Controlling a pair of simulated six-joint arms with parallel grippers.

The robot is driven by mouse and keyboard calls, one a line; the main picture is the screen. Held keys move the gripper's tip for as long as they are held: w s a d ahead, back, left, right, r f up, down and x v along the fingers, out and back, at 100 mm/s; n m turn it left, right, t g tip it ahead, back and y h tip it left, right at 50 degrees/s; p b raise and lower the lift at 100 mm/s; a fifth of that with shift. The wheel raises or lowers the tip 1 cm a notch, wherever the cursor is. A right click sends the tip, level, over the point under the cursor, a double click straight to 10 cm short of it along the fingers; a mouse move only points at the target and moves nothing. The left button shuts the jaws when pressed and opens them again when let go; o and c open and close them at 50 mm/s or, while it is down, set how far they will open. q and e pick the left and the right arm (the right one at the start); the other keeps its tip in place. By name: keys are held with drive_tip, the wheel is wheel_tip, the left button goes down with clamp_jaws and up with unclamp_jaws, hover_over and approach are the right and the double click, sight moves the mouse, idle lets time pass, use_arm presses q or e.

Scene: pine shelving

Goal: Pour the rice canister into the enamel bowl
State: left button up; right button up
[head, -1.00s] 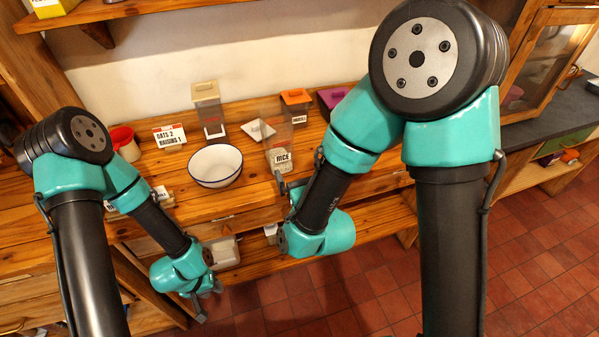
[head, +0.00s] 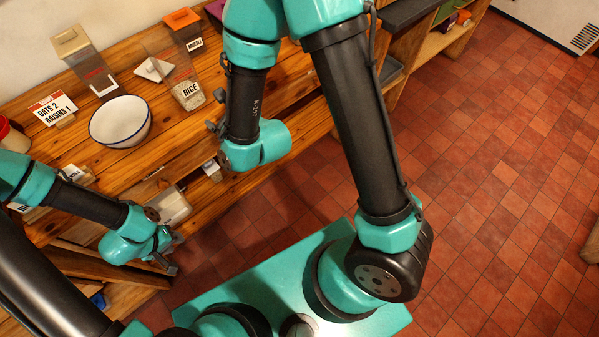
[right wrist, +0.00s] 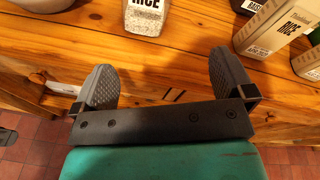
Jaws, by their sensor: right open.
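The rice canister (head: 187,93) is clear, with a RICE label and pale grains in its lower part. It stands upright on the wooden counter and also shows at the top of the right wrist view (right wrist: 145,17). The white enamel bowl (head: 120,121) with a dark rim is left of it, and its inside looks empty. My right gripper (head: 214,128) is open and empty in front of the canister, apart from it; its two spread fingers show in the right wrist view (right wrist: 162,68). My left gripper (head: 171,255) hangs low in front of the counter, empty, its fingers apart.
A pale square lid (head: 153,68) lies behind the canister. A muesli canister (head: 185,28) and a tan-lidded canister (head: 85,60) stand at the back. An oats and raisins card (head: 53,108) is left of the bowl. A rice box (right wrist: 280,28) stands right of the canister.

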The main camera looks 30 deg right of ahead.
drive_tip(key=s+d+f+n+g, duration=0.2)
drive_tip(key=d+f+n+g, duration=0.15)
drive_tip(key=f+n, duration=0.35)
drive_tip(key=s+d+f+n+g, duration=0.1)
drive_tip(key=d+f+n+g, duration=0.25)
drive_tip(key=f+n, duration=0.4)
drive_tip(key=s+d+f+n+g, duration=0.7)
drive_tip(key=s+f+n, duration=0.4)
drive_tip(key=f+n, duration=0.1)
drive_tip(key=shift+s+d+f, duration=0.15)
drive_tip(key=shift+s+f, duration=0.2)
drive_tip(key=shift+s, duration=0.05)
